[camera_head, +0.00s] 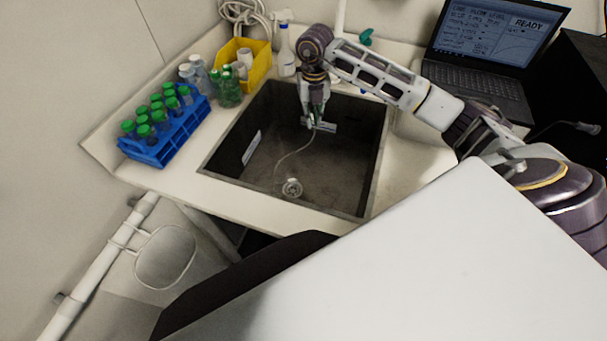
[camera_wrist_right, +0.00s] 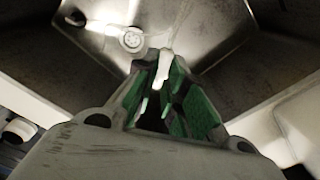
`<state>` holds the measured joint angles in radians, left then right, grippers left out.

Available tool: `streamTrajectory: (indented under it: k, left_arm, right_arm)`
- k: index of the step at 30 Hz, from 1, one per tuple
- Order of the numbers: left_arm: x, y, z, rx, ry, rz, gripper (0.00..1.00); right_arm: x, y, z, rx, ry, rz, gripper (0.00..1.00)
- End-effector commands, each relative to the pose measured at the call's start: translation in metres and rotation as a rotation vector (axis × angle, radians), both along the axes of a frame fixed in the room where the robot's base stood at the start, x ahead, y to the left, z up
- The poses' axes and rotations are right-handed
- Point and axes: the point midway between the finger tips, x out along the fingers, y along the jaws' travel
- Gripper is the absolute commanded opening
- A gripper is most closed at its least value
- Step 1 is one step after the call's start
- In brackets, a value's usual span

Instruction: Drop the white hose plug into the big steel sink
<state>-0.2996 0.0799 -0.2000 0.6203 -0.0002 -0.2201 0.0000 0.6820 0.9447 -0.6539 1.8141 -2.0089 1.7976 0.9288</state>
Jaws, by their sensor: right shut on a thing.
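The big steel sink (camera_head: 330,176) is set into the counter in the middle of the head view, and its dark inside also shows in the wrist view (camera_wrist_right: 255,75). My right gripper (camera_head: 316,124) points down over the far part of the sink. In the wrist view the green-padded fingers (camera_wrist_right: 167,92) are shut on the small white hose plug (camera_wrist_right: 162,68). A thin pale hose (camera_head: 293,154) runs from the gripper down toward the round drain (camera_head: 292,188). My left gripper is not in view.
A blue rack (camera_head: 165,152) of green-capped tubes stands left of the sink. A yellow bin (camera_head: 258,73), green-capped bottles (camera_head: 228,92) and a spray bottle (camera_head: 286,58) stand behind it. An open laptop (camera_head: 480,80) sits at the back right.

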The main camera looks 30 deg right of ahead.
Motion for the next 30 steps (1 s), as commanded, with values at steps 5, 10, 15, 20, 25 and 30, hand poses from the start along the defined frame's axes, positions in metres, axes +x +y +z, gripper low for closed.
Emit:
streamTrajectory:
  k: [5, 10, 15, 20, 25, 30]
  left_arm:
    - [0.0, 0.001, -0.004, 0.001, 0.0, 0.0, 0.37]
    - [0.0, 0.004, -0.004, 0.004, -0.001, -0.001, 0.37]
    - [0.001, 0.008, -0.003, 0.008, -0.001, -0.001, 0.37]
    - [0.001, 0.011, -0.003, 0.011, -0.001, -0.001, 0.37]
    - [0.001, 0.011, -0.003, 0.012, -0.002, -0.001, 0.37]
    - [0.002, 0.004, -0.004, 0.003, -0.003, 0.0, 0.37]
  right_arm:
    - [0.0, 0.0, -0.006, 0.001, 0.0, 0.0, 0.03]
    - [0.0, 0.0, -0.006, 0.001, -0.001, 0.0, 0.03]
    - [0.0, 0.0, -0.006, 0.001, -0.001, 0.0, 0.15]
    - [0.0, 0.0, -0.006, 0.001, -0.001, 0.0, 0.36]
    - [0.0, 0.0, -0.006, 0.001, 0.0, 0.0, 0.38]
    - [0.0, 0.0, -0.005, 0.001, 0.0, 0.0, 0.38]
